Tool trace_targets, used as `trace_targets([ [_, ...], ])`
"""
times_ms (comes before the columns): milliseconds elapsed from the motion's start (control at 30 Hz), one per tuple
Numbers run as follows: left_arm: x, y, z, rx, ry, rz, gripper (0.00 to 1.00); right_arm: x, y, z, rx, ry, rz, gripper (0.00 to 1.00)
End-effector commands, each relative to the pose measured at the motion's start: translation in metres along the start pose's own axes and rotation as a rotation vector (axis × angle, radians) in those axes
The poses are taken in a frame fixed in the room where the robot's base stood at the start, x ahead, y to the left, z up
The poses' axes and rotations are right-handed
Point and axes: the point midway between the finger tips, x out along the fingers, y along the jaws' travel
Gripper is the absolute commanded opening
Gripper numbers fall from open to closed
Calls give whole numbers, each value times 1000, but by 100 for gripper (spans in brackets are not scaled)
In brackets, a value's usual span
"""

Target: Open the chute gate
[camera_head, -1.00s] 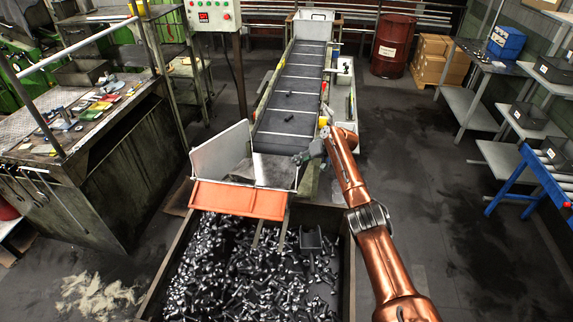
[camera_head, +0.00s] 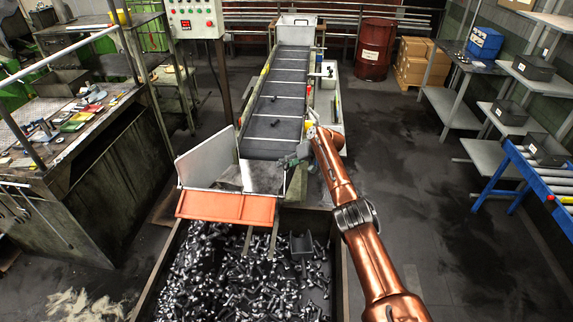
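The chute (camera_head: 264,177) is a grey metal trough at the lower end of the conveyor, with a raised pale side plate (camera_head: 206,156) on its left. An orange panel (camera_head: 226,207) hangs across its front edge, above the bin of bolts; I take it as the chute gate. My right gripper (camera_head: 289,161) is small and dark at the end of the copper-coloured arm, by the right upper edge of the chute. Whether it touches the chute, and whether its fingers are open, cannot be made out. My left gripper is not in view.
The bin (camera_head: 343,270) below the chute holds many loose bolts. The conveyor (camera_head: 277,98) runs back from the chute. A control box (camera_head: 193,16) stands at the back left, a workbench (camera_head: 112,170) at the left. The floor to the right is clear up to the shelves.

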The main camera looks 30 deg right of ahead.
Motion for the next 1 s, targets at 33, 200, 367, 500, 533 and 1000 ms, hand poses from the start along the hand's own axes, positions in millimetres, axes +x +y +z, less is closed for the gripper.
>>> trace_targets([
  [33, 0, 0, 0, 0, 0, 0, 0, 0, 0, 0, 0, -1, 0, 37],
  [200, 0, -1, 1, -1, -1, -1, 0, 0, 0, 0, 0, -1, -1, 37],
  [367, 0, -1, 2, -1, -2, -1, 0, -4, 0, 0, -2, 1, -1, 37],
  [500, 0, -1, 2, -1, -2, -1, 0, -16, 0, 0, -3, 1, 0, 37],
  [533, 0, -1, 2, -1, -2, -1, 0, -20, 0, 0, -3, 0, 0, 37],
  [1000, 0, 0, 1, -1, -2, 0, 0, -107, 0, 0, -1, 1, 1, 37],
])
